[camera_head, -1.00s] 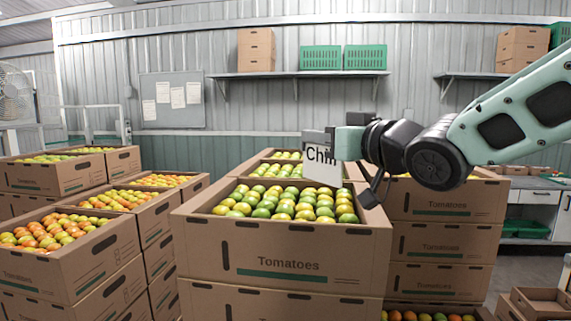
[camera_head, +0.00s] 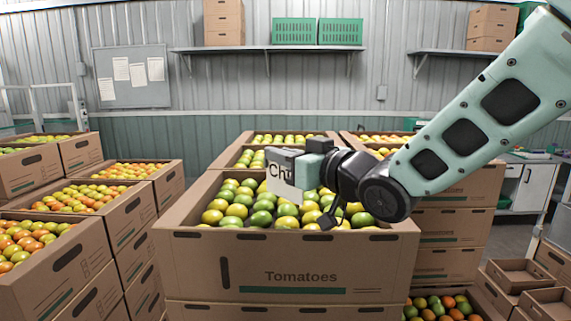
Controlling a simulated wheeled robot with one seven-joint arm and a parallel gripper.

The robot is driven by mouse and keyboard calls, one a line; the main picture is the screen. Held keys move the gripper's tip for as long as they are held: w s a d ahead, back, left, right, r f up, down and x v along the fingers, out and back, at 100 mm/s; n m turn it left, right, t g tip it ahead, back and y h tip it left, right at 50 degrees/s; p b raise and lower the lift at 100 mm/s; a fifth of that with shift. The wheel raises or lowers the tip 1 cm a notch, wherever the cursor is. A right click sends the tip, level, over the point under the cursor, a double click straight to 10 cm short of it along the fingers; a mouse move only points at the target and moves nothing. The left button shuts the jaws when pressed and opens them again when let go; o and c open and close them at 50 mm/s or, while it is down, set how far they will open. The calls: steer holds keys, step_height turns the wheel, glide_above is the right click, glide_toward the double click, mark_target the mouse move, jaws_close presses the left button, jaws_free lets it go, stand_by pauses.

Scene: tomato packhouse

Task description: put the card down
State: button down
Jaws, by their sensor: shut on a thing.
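My gripper (camera_head: 292,165) is shut on a white card (camera_head: 281,186) with dark letters starting "Ch". The card hangs upright over the tomatoes of the front middle box; the gripper hides part of its top and right side. The front middle box (camera_head: 190,262), marked "Tomatoes", is open and filled with green and yellow-orange tomatoes (camera_head: 236,210). I cannot tell whether the card touches the tomatoes.
More open boxes of tomatoes stand behind and in stacks at the left (camera_head: 92,262) and right (camera_head: 455,220). Empty cartons (camera_head: 545,300) lie at the lower right. A wall shelf (camera_head: 270,48) holds green crates (camera_head: 293,31).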

steer(key=shift+f, duration=1.25)
steer(key=shift+f, duration=0.1)
steer(key=c, duration=1.4)
jaws_free()
steer(key=shift+o, duration=0.2)
steer(key=b+v, duration=0.4)
steer(key=v, duration=0.8)
